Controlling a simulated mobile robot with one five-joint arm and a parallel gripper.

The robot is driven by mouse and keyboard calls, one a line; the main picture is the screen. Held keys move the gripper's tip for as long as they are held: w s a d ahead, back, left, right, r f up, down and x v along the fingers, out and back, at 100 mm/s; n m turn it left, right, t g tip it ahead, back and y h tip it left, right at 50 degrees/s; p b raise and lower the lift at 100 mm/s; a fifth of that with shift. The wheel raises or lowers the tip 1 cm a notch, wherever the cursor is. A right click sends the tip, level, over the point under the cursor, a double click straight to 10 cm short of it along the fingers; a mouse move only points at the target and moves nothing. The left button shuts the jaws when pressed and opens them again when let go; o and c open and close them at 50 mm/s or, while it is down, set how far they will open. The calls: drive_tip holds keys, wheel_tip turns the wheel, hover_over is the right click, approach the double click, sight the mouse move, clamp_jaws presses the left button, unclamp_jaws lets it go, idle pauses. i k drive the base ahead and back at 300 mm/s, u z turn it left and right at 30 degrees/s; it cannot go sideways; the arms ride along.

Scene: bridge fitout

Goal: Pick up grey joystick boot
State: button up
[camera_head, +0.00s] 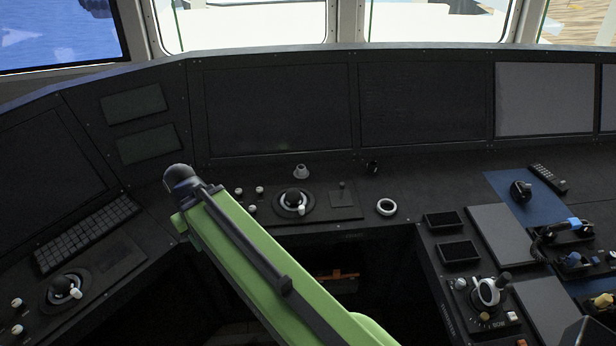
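A small light-grey, cone-shaped piece that looks like the grey joystick boot (301,171) stands on the black console ledge, below the large dark screen left of centre. It is upright and nothing touches it. My green arm rises from the bottom centre towards the upper left and ends in view at a black rounded joint, left of the boot. My gripper's fingers do not show.
A joystick unit (292,202) with small white knobs lies just in front of the boot. A small black piece (373,167) and a white ring (386,207) are to its right. A phone handset (545,241) and throttle lever (489,291) stand on the right console.

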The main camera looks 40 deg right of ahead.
sight(302, 172)
drive_tip(key=z, duration=0.65)
drive_tip(key=i, duration=0.45)
drive_tip(key=u, duration=1.25)
